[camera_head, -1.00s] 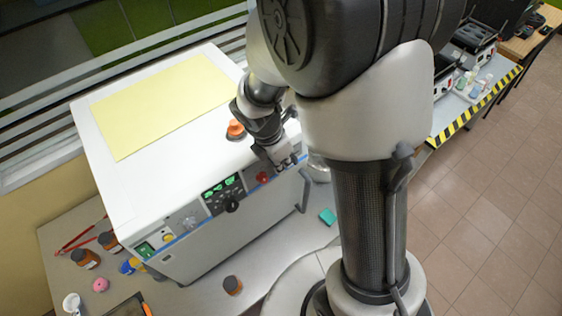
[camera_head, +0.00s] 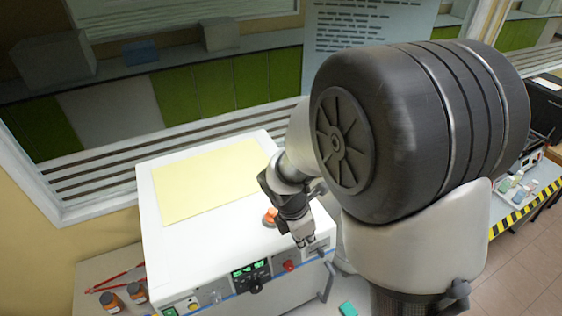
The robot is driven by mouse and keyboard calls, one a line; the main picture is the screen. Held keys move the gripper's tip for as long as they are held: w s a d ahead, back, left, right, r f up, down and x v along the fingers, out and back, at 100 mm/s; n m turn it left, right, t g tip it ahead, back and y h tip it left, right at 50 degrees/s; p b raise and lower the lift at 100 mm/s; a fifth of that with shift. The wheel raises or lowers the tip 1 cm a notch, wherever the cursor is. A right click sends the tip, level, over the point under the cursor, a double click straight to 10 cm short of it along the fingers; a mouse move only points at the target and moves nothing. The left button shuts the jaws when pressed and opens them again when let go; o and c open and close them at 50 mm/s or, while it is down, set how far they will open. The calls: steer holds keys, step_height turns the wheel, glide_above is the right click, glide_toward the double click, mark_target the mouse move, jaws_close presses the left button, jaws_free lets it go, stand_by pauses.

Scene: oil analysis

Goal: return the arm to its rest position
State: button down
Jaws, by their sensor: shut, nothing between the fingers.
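My gripper (camera_head: 304,241) is at the end of my arm, over the front top edge of a white machine (camera_head: 212,241). It is small in the picture, and its fingers look closed with nothing held. My arm comes in from the right and covers much of the middle and right of the view. An orange knob or cap (camera_head: 269,217) on the machine's top is just left of my gripper and partly hidden behind my wrist. I cannot tell how far my gripper is above the machine.
A yellow sheet (camera_head: 208,180) lies on the machine's top. The front panel has a green display (camera_head: 249,268) and a red button (camera_head: 289,265). Brown bottles (camera_head: 137,292) and a teal block (camera_head: 348,308) are on the bench. A table with black-yellow edging (camera_head: 514,215) stands at right.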

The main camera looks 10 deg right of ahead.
steer(key=shift+f+b, duration=0.2)
steer(key=shift+b, duration=0.1)
steer(key=s+d+f+m+t+y+b, duration=0.1)
steer(key=s+f+m+b, duration=0.5)
steer(key=b, duration=1)
steer(key=s+d+f+m+t+y+b, duration=0.1)
steer(key=s+f+m+t+b, duration=0.1)
steer(key=s+f+m+b, duration=0.5)
steer(key=s+m+b, duration=0.4)
steer(key=m+b, duration=0.4)
steer(key=b, duration=0.1)
steer(key=shift+t+y, duration=0.3)
steer(key=shift+t, duration=0.1)
steer(key=shift+a, duration=0.2)
stand_by(3.4)
